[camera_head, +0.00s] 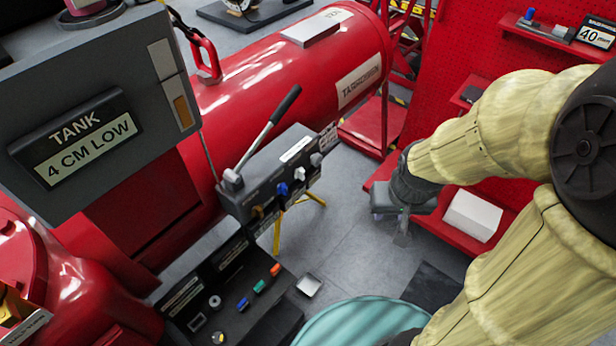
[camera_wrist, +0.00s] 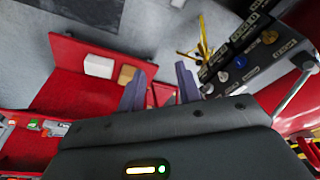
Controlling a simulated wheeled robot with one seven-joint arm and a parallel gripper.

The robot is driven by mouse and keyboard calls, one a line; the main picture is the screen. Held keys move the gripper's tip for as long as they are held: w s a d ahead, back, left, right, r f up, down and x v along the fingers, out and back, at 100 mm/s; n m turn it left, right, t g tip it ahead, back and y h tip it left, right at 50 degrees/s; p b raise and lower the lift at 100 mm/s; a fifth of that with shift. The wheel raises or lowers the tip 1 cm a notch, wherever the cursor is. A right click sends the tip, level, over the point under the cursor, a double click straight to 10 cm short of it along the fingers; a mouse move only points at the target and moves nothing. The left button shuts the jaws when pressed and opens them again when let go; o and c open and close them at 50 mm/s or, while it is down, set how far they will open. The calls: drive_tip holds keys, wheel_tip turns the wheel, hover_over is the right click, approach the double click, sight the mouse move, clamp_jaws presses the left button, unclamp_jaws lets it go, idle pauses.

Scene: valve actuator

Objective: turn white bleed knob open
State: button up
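The dark valve box (camera_head: 255,190) stands on yellow legs in the middle of the head view, with a row of small knobs on its front. A white knob (camera_head: 299,173) sits just right of the blue knob (camera_head: 282,189); a paler grey-white knob (camera_head: 316,159) is at the right end.
A long-handled lever (camera_head: 270,125) rises from the box top. A red tank (camera_head: 270,85) lies behind it. A red shelf with a white box (camera_head: 472,215) is close to my gripper's right. Clear grey floor lies between box and gripper.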

sight(304, 175)
drive_tip(key=w+d+f+n+t+y+b, duration=0.2)
drive_tip(key=w+f+n+t+b, duration=0.35)
drive_tip(key=w+f+b, duration=0.7)
drive_tip(key=w+a+f+n+t+y+b, duration=0.2)
drive_tip(key=a+f+n+y+b, duration=0.3)
drive_tip(key=f+y+b, duration=0.3)
wheel_tip(304, 175, down, 2)
drive_tip(key=w+a+y, duration=0.1)
drive_tip(key=y, duration=0.3)
drive_tip(key=shift+w+b, duration=0.25)
drive_tip(key=shift+b, duration=0.1)
drive_tip(key=shift+a+t, duration=0.15)
drive_tip(key=shift+t, duration=0.2)
drive_tip(key=p+x, duration=0.2)
drive_tip(key=x, duration=1.5)
drive_tip(key=shift+w+a+r+p, duration=0.1)
drive_tip(key=shift+a+p, duration=0.1)
drive_tip(key=shift+p, duration=0.1)
